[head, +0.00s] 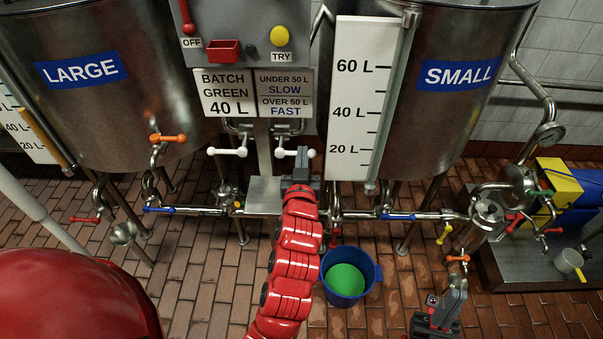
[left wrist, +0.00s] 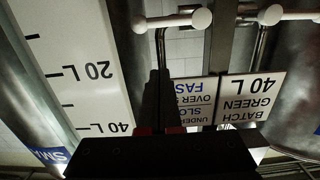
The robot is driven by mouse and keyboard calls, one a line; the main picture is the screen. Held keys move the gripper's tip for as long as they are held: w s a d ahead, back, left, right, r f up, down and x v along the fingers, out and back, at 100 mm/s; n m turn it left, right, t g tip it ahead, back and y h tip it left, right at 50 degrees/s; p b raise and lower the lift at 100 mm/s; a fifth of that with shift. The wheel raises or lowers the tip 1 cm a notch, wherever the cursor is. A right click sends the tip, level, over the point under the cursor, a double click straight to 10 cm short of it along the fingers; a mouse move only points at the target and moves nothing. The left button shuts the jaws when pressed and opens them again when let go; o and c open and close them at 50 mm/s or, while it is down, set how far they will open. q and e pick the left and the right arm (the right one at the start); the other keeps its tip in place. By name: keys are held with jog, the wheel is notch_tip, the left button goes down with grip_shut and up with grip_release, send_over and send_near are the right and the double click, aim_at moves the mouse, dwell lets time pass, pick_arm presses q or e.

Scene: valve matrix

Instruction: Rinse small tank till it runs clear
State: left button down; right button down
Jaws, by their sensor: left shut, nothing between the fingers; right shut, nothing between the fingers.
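The small tank (head: 440,120) is steel with a blue SMALL label. Its white litre scale (head: 345,95) and gauge tube (head: 392,100) stand on its left side; I cannot tell the level. A blue bucket (head: 324,270) with green liquid (head: 345,280) stands on the floor below. My left gripper (head: 302,156) is shut and empty at the right white T-handle (head: 284,153); I cannot tell if they touch. In the left wrist view its fingers (left wrist: 160,80) point towards a white handle (left wrist: 175,20). My right gripper (head: 457,284) is shut and empty, just below an orange valve handle (head: 458,258).
The large tank (head: 110,110) stands left. Between the tanks is a panel with a red lever (head: 187,18), a yellow TRY button (head: 279,36) and a batch sign (head: 227,93). Blue-handled valves (head: 398,217) sit along the low pipe. A yellow box (head: 557,190) stands right.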

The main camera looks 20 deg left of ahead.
pick_arm(q)
jog(key=shift+w+a+f, duration=0.2)
jog(key=shift+w+f, duration=0.45)
jog(key=shift+w+a+f, duration=0.2)
jog(key=shift+w+f, duration=0.4)
jog(key=shift+f, duration=0.1)
jog(key=shift+w+a+f, duration=0.2)
jog(key=shift+w+f, duration=0.45)
jog(key=shift+d+f+m+b, duration=0.15)
jog(key=shift+f+m+b, duration=0.25)
jog(key=shift+m+b, duration=0.25)
jog(key=shift+a+f+m+y+b, duration=0.1)
jog(key=shift+f+m+b, duration=0.3)
jog(key=shift+f+m, duration=0.65)
jog(key=shift+a+f+m+y+b, duration=0.1)
jog(key=shift+f+m+b, duration=0.3)
jog(key=shift+m, duration=1.1)
jog(key=shift+a+f+m+y+b, duration=0.1)
jog(key=shift+f+m+b, duration=0.3)
jog(key=shift+f+m, duration=0.65)
jog(key=shift+s+r+m, duration=0.1)
jog(key=shift+r+m, duration=0.15)
jog(key=shift+m, duration=0.1)
jog(key=shift+r, duration=0.1)
dwell(0.6)
